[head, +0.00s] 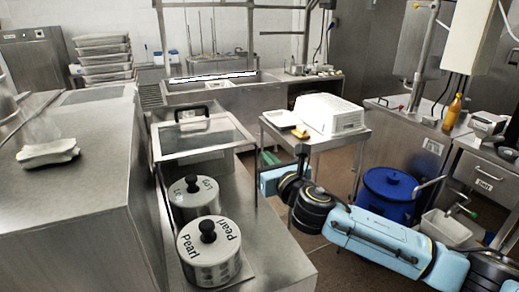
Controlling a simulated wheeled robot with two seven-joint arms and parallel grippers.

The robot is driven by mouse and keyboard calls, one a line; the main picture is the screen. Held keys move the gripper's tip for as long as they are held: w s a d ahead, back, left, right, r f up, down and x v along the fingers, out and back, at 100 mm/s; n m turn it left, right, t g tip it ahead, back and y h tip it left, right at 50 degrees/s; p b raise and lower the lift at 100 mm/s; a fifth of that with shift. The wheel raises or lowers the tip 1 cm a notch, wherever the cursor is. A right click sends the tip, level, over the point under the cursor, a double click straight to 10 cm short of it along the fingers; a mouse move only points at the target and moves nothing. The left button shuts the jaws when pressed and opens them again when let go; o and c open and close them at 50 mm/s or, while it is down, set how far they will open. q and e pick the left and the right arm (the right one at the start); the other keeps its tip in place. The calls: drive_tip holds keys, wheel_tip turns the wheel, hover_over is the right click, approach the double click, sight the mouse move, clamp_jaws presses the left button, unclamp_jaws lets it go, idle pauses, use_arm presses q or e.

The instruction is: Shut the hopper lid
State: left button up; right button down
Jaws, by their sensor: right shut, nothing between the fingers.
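I cannot tell for sure which thing is the hopper. A framed clear panel (203,136) with a black handle (191,113) stands raised over the steel counter at centre left and may be its lid. My right gripper (300,139) is shut and empty at the front edge of the small steel table, right of the panel and apart from it. Its fingers are small and partly hard to make out against the table. My left gripper is not in view.
Two lidded pots (208,254) stand on the counter below the panel. A white perforated basket (330,114) lies upside down on the small table (345,137). A blue lidded bin (388,192) stands on the floor behind my right arm. A folded cloth (47,152) lies at left.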

drive_tip(key=shift+x, duration=2.8)
